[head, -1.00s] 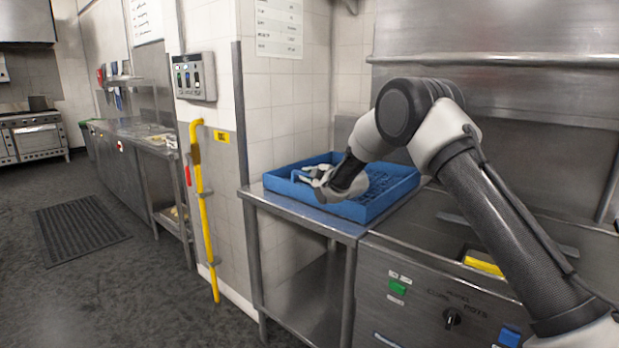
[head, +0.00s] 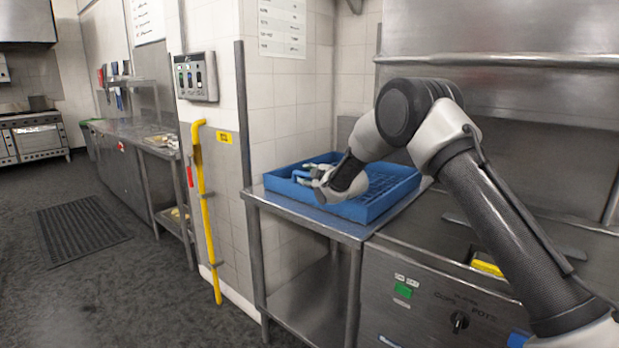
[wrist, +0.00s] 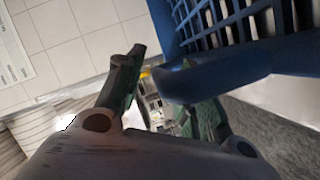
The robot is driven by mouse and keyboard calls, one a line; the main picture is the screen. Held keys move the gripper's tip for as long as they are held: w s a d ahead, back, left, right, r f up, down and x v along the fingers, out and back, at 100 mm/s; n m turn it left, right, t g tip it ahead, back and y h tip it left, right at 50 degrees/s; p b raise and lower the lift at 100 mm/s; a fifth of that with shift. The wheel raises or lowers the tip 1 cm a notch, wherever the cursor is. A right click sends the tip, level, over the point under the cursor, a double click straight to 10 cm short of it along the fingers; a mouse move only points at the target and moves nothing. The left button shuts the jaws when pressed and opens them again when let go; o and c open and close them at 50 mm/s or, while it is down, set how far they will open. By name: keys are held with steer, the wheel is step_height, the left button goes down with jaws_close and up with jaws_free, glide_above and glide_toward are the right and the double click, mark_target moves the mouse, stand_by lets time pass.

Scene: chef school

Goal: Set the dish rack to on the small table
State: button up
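The dish rack (head: 372,211) is a blue, low, open tray with a gridded floor. In the head view it appears over the small metal table (head: 303,221), level or nearly so. I cannot tell whether it touches the top or hangs just above it. My gripper (head: 308,177) reaches in from the right at the rack's left part. In the wrist view the fingers stand apart, with a blue part of the rack (wrist: 215,80) beside and between them. The exact contact is partly hidden, but the rack keeps its place relative to my gripper, as if held.
A steel sink unit (head: 430,300) with buttons and a knob adjoins the table at right. A tiled wall stands behind. A yellow pipe (head: 205,210) and wall switch box (head: 196,77) are left of the table. The dark floor at left has open room around a mat (head: 80,225).

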steer(key=v, duration=1.2)
steer(key=shift+s+f, duration=0.1)
